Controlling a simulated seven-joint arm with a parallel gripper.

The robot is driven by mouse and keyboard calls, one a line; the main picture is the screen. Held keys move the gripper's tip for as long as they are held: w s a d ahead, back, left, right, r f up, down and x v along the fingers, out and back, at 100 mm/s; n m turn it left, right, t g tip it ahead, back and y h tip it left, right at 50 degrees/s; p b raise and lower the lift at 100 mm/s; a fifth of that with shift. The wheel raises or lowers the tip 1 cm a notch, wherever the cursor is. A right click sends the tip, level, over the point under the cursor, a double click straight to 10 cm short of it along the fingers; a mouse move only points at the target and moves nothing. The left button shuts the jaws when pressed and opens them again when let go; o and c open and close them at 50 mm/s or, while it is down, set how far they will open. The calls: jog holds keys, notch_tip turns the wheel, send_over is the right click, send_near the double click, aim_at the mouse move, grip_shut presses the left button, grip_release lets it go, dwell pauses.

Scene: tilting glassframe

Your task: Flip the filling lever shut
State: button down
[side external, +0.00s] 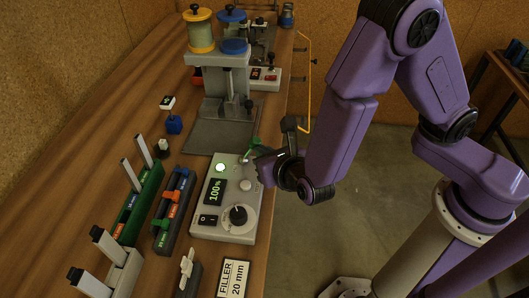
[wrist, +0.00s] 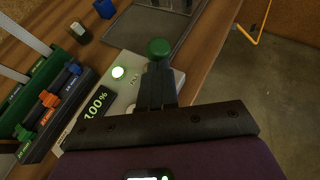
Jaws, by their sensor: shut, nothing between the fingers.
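The grey filler control box (side external: 238,168) stands at the right edge of the bench. The filling lever, with a green tip (side external: 251,146), is at its far right corner; its round green knob (wrist: 158,47) shows in the wrist view. My gripper (side external: 256,154) is shut and empty, right beside the lever on the robot's side. In the wrist view my closed fingers (wrist: 156,84) point at the knob and hide the lever's stem. I cannot tell whether they touch it. The box display (side external: 216,192) reads 100%, and a round light (side external: 221,168) glows pale green.
A green rack (side external: 138,205) and a dark rack with coloured clips (side external: 174,210) stand left of the box. A press-like stand with yellow and blue spools (side external: 200,30) is behind it. A FILLER 20 mm card (side external: 233,279) lies in front. Right of the bench is open floor.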

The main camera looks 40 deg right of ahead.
jog(key=shift+r, duration=0.1)
jog(key=shift+w+a+n+g, duration=0.1)
jog(key=shift+a+n+g, duration=0.05)
jog(key=shift+n+g, duration=0.15)
